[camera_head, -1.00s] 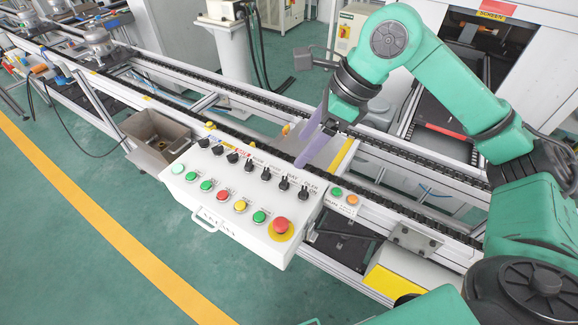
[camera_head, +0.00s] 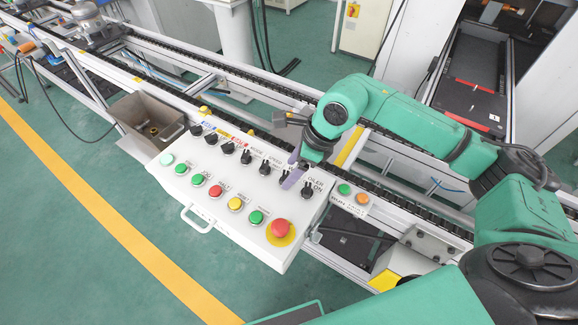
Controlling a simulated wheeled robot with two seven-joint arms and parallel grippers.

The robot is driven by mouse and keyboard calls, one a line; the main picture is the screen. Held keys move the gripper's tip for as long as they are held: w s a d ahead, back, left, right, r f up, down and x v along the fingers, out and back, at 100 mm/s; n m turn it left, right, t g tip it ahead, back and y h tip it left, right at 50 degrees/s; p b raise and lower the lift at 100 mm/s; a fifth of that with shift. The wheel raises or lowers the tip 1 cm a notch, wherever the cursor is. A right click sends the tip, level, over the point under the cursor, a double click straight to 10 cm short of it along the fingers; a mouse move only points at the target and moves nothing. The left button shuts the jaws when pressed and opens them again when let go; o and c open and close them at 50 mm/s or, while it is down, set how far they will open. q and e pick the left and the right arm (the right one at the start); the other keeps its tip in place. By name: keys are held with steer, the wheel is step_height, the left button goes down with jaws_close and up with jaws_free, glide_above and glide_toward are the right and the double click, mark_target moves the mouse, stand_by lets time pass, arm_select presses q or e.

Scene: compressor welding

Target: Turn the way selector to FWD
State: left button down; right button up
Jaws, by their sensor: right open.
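A white control panel (camera_head: 235,222) carries a row of black selector knobs along its far edge. The knob second from the right (camera_head: 284,177) sits beside my right gripper's fingers; its label is partly covered, so I cannot read which selector it is. The rightmost knob (camera_head: 307,191) stands by the OILER ON label. My right gripper (camera_head: 291,179) points down over the right end of this row, with its pale purple fingers open. Whether the fingers touch or straddle a knob cannot be told. My left gripper is not in view.
A red emergency button (camera_head: 280,228) and several coloured push buttons line the panel's near side. A small box with green and orange buttons (camera_head: 352,194) is right of the panel. A metal bin (camera_head: 150,120) stands to the left. The conveyor rail (camera_head: 245,85) runs behind.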

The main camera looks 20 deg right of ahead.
steer(key=shift+x, duration=1)
steer(key=shift+r, duration=0.1)
jaws_close()
